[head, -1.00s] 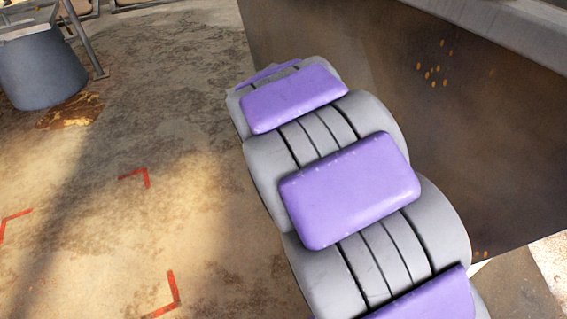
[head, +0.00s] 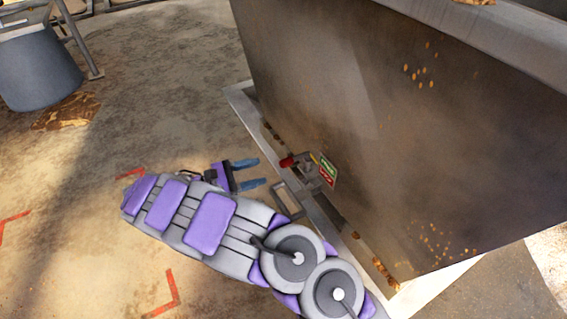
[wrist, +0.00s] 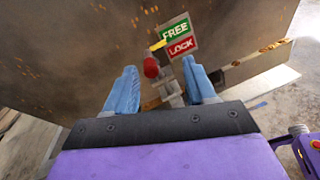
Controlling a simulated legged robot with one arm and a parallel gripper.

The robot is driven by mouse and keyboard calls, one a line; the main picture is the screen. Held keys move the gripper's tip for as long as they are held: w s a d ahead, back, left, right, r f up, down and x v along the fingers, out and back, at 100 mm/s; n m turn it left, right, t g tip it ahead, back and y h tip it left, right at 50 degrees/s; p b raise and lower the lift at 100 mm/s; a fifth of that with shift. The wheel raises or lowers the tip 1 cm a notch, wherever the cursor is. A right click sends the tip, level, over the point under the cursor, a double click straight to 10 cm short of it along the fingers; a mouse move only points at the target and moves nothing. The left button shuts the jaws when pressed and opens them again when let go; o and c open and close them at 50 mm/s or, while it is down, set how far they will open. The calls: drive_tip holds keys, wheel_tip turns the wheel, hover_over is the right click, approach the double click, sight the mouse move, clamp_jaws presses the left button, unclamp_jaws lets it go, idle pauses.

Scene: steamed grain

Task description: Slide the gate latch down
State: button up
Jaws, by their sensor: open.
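The gate latch (head: 300,165) is a small metal mechanism with a red knob (head: 287,161), low on the side of the big brown metal bin. In the wrist view the red knob (wrist: 151,67) shows between my finger tips, beyond them. A yellow pointer (wrist: 158,45) sits just above the knob, beside the green FREE part of the sign (wrist: 176,31); the red LOCK part (wrist: 181,47) is below it. My gripper (head: 259,172) has two blue fingers spread apart, left of the latch. It is open and empty, and appears apart from the knob.
The brown bin wall (head: 400,130) rises behind the latch, with a pale ledge (head: 240,100) along its foot. A grey loop-shaped frame (head: 286,200) lies near my gripper. A grey bucket (head: 40,70) stands at far left. The floor at left is open, with red corner marks.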

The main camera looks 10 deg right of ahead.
sight(282, 165)
drive_tip(key=a+f+n+t, duration=0.3)
drive_tip(key=a+f, duration=0.2)
drive_tip(key=a, duration=0.3)
drive_tip(key=x, duration=0.6)
drive_tip(key=b+x, duration=0.1)
drive_tip(key=x, duration=0.5)
drive_tip(key=b+x, duration=0.1)
drive_tip(key=x, duration=0.5)
drive_tip(key=shift+s+d, duration=0.15)
drive_tip(key=shift+d, duration=0.2)
drive_tip(key=shift+a, duration=0.1)
drive_tip(key=shift+a, duration=0.15)
drive_tip(key=c, duration=0.3)
drive_tip(key=shift+f, duration=0.1)
clamp_jaws()
